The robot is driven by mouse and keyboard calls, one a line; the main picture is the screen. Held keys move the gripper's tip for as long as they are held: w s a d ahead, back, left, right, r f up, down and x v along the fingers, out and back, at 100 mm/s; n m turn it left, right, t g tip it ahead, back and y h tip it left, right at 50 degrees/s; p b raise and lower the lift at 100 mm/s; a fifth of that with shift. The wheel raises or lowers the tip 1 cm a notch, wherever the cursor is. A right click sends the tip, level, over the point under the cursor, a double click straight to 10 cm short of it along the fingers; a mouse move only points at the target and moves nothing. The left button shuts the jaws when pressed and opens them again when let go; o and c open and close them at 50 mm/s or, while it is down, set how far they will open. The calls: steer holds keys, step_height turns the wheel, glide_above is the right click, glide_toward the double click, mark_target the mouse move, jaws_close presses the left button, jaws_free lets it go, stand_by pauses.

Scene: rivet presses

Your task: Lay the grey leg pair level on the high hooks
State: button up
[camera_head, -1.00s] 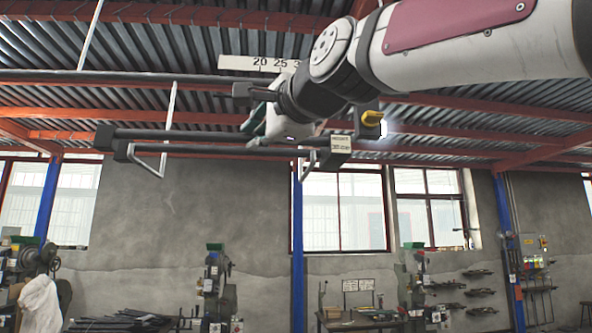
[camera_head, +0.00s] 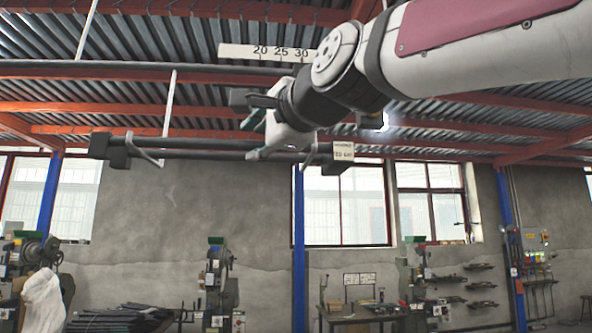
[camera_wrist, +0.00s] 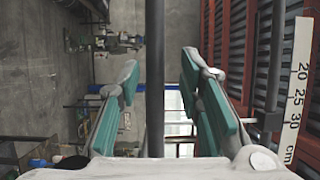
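The grey leg pair (camera_head: 220,145) shows in the head view as long dark bars with blocky ends, running nearly level across the picture. Light hooks (camera_head: 150,155) hang at its left and right parts; the bars appear to lie in them, but exact contact is unclear. My gripper (camera_head: 252,140) is at the pair's right half. In the wrist view my gripper (camera_wrist: 160,75) has its green-padded fingers spread, with a dark bar (camera_wrist: 155,90) running between them and a visible gap on each side.
A dark rail (camera_head: 120,68) runs above, with a white scale strip (camera_head: 265,53) marked 20, 25, 30. A white hanging rod (camera_head: 170,100) drops from the roof. A labelled block (camera_head: 343,152) ends the pair at right. Presses and benches stand far below by the wall.

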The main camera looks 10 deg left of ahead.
steer(key=shift+f, duration=0.1)
steer(key=v, duration=1.2)
stand_by(0.5)
steer(key=w+d+f+n+g+h+b, duration=0.15)
steer(key=d+f+n+h, duration=0.35)
steer(key=f, duration=0.8)
steer(key=w+d+f+g+h, duration=0.1)
steer(key=d+f+g+h, duration=0.1)
steer(key=d+f, duration=0.8)
steer(key=s+d+f+n+g+h, duration=0.1)
steer(key=s+d+f, duration=0.2)
steer(key=f, duration=0.5)
steer(key=s+d+f+n+g+h+b, duration=0.1)
steer(key=s+d+f+n+g, duration=0.1)
steer(key=f, duration=0.7)
steer(key=s+d+f+n+g+h, duration=0.2)
steer(key=s+d+f, duration=0.1)
steer(key=f, duration=0.6)
steer(key=shift+s+d+b, duration=0.3)
steer(key=shift+s+b, duration=0.05)
steer(key=shift+s, duration=0.55)
